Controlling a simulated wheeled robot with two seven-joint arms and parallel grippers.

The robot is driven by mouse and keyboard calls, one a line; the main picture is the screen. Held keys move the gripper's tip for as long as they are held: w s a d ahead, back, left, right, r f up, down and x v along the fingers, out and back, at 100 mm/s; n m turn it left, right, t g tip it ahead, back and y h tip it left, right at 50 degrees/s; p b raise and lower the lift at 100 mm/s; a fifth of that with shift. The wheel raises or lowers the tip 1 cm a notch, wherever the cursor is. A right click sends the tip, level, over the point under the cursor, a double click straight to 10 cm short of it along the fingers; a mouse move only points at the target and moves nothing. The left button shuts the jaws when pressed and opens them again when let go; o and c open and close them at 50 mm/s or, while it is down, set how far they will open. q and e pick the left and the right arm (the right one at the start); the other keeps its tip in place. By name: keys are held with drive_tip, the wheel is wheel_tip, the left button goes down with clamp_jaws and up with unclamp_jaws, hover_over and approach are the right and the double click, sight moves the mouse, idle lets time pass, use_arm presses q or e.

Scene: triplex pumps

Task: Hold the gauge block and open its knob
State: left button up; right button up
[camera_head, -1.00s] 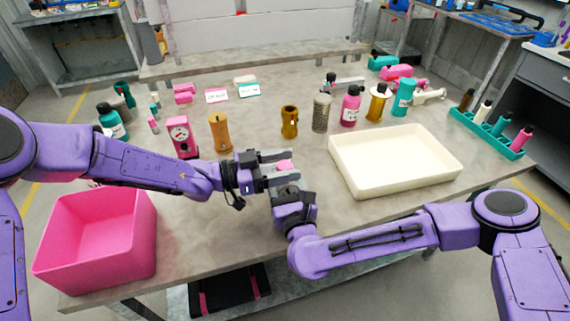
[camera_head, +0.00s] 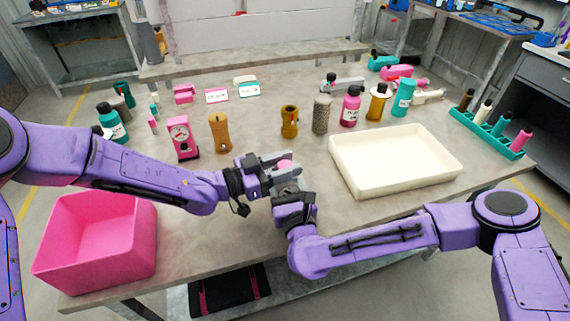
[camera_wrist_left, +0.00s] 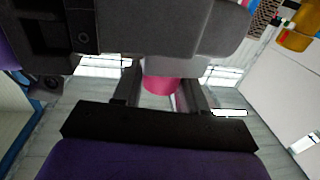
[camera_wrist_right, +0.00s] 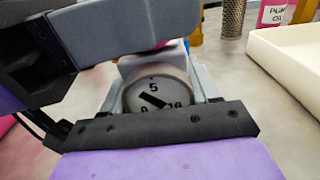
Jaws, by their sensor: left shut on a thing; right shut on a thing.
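The gauge block shows best in the right wrist view as a pale grey body with a round dial (camera_wrist_right: 158,97) between my right fingers. My right gripper (camera_head: 290,186) is shut on this block above the table's front part. A pink knob (camera_head: 285,163) on the block's far side shows in the head view, between my left fingers. My left gripper (camera_head: 279,168) is shut on the knob, which also shows in the left wrist view (camera_wrist_left: 160,85). The two grippers are close together and hide most of the block.
A pink bin (camera_head: 100,240) stands at the front left and a cream tray (camera_head: 395,187) at the right. A pink gauge (camera_head: 181,137), a tan bottle (camera_head: 220,134) and an ochre cylinder (camera_head: 289,122) stand behind. A teal rack (camera_head: 485,132) is at the far right.

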use_arm(q)
drive_tip(key=shift+d+r+n+t+y, duration=0.1)
drive_tip(key=shift+n+t+y, duration=2.45)
drive_tip(key=shift+t, duration=0.65)
drive_tip(key=shift+n+y, duration=0.25)
drive_tip(key=o, duration=1)
drive_tip(key=shift+c, duration=0.2)
drive_tip(key=shift+s, duration=0.1)
drive_tip(key=v, duration=0.7)
drive_tip(key=shift+a, duration=0.2)
drive_tip(key=shift+s, duration=0.15)
